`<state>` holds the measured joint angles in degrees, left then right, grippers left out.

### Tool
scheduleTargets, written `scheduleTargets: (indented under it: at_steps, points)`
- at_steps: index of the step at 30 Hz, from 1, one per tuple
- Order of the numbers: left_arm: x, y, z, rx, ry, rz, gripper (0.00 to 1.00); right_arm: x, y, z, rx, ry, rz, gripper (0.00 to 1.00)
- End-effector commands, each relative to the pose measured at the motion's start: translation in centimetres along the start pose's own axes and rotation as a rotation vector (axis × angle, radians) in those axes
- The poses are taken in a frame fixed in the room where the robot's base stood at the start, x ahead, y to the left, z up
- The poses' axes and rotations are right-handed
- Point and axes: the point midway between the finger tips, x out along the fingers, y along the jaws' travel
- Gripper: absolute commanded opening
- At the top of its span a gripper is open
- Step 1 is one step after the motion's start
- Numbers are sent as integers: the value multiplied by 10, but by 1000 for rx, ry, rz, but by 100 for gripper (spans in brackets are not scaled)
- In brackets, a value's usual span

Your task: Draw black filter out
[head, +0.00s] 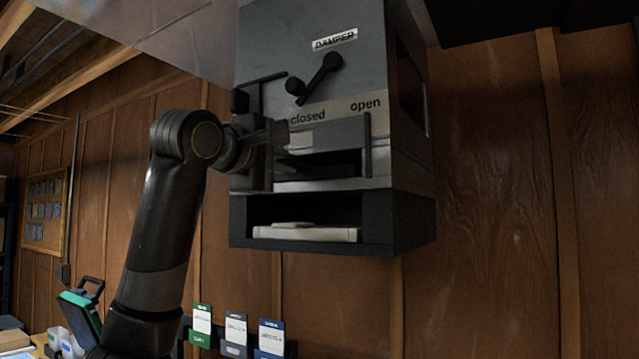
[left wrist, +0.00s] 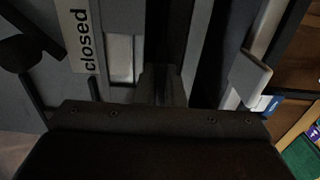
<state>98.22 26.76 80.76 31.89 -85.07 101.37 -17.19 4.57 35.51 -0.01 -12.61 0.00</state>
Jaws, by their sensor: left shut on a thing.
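A grey housing (head: 320,75) hangs on the wall with a damper lever (head: 318,82) and "closed" and "open" labels. The lever's knob end points up and right. Below the labels is a slot with dark and pale edges. My left gripper (head: 278,134) is at the left of that slot, and in the left wrist view its fingers (left wrist: 162,86) are shut on a dark strip, which looks like the black filter (left wrist: 170,32). How far the filter sits in the slot is hidden by the gripper and shade. My right gripper is not in view.
An open lower bay of the housing holds a pale slab (head: 305,234). An upright dark bar (head: 367,145) stands at the slot's right. Below are green, grey and blue card holders (head: 236,330) on the wall. A green-and-black case (head: 82,305) is at lower left.

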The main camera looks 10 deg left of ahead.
Motion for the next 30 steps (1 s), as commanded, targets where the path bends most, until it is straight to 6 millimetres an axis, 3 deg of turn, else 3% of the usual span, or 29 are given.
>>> scheduleTargets:
  at_steps: [30]
  points:
    - [-83, -2, 0, 0, 1, 3, 0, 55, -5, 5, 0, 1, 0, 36]
